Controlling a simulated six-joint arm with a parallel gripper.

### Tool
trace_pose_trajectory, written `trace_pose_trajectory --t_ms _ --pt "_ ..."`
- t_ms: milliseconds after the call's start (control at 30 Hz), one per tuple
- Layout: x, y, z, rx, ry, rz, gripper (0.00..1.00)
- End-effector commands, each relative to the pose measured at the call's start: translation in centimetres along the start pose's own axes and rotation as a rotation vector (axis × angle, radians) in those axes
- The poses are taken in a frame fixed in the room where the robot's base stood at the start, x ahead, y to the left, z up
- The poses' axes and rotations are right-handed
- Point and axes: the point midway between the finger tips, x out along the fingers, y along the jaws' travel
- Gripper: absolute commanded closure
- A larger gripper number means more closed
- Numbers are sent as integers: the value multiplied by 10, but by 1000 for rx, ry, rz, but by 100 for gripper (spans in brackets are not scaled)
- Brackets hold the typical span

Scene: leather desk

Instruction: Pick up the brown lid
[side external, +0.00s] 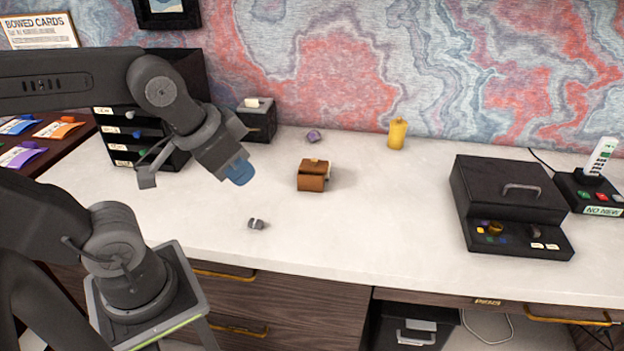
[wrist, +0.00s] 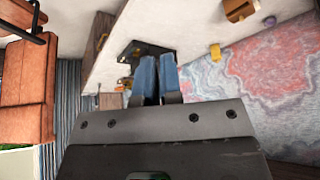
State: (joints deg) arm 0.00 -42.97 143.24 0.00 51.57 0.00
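A small brown box with a brown lid (side external: 314,164) on top stands on the white desk, near the middle of the side external view. The lid has a small pale knob. The box (side external: 311,182) also shows at the top edge of the wrist view (wrist: 238,9), partly cut off. My gripper (side external: 240,172) is in the air to the left of the box, apart from it. In the wrist view its two blue fingers (wrist: 158,72) lie close together with nothing seen between them.
A small grey item (side external: 256,224) lies near the desk's front edge, and a purple one (side external: 314,136) lies behind the box. A yellow bottle (side external: 397,133) stands at the back. A black case (side external: 508,190) is at right, a black drawer rack (side external: 128,140) at left. The desk around the box is clear.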

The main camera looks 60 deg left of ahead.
Motion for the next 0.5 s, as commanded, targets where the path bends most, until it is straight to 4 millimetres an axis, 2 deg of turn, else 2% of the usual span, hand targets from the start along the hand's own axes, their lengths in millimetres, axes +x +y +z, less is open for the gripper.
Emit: trace_pose_trajectory --t_ms 67,500 --pt "0 0 0 0 0 0 87" --pt "0 0 0 0 0 0 44"
